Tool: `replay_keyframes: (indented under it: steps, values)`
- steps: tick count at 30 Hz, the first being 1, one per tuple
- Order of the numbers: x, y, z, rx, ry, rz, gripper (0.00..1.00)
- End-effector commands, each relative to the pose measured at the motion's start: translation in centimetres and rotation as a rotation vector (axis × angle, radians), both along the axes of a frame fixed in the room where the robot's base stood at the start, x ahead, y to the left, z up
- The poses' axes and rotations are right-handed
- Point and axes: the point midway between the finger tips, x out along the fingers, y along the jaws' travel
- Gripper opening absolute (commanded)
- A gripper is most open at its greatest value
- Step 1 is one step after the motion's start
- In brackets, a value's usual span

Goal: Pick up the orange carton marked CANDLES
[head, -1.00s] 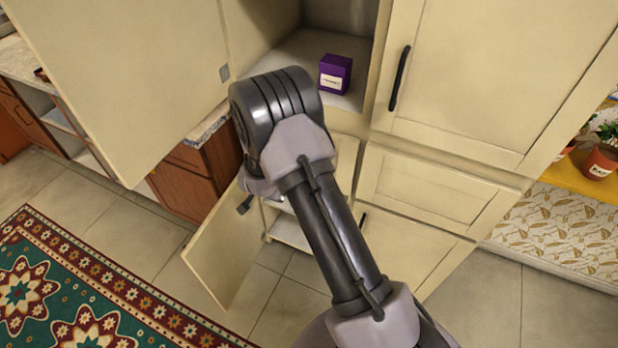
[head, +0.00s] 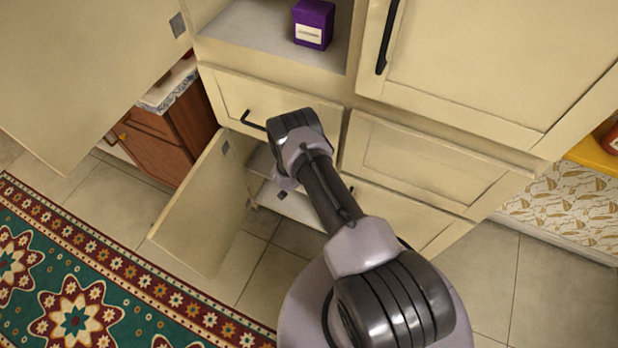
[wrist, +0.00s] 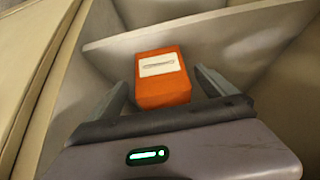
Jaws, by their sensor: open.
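In the wrist view, an orange carton (wrist: 162,90) with a white label stands inside a pale cupboard. The label's lettering is too small to read. My gripper (wrist: 162,82) is open, with one finger on each side of the carton. I cannot tell whether either finger touches it. In the head view, my arm reaches down to the open lower cupboard, and its forearm and wrist hide the gripper and the carton there.
The lower cupboard's door (head: 205,205) stands open on the left. A closed drawer (head: 270,105) with a black handle is above the opening. A purple box (head: 314,25) sits on the upper shelf (head: 260,30). A patterned rug (head: 70,270) covers the floor at left.

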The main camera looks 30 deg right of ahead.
Motion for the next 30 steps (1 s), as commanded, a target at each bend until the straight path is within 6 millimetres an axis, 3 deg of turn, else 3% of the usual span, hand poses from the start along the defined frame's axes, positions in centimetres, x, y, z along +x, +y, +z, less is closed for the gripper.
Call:
replay_keyframes:
  steps: [3, 6, 15, 26, 27, 30]
  values:
    - [0.9, -1.0, -2.7, 0.000, -0.001, -0.003, 0.95]
    - [1.5, -1.8, -4.0, 0.000, -0.001, -0.003, 0.95]
    - [1.9, -2.1, -4.0, 0.000, 0.000, 0.000, 0.93]
    - [1.8, -2.1, -4.0, 0.000, 0.000, 0.000, 0.23]
    - [1.9, -2.1, -4.0, 0.000, 0.000, 0.000, 0.18]
    - [1.9, -2.1, -4.0, 0.000, 0.000, 0.000, 0.18]
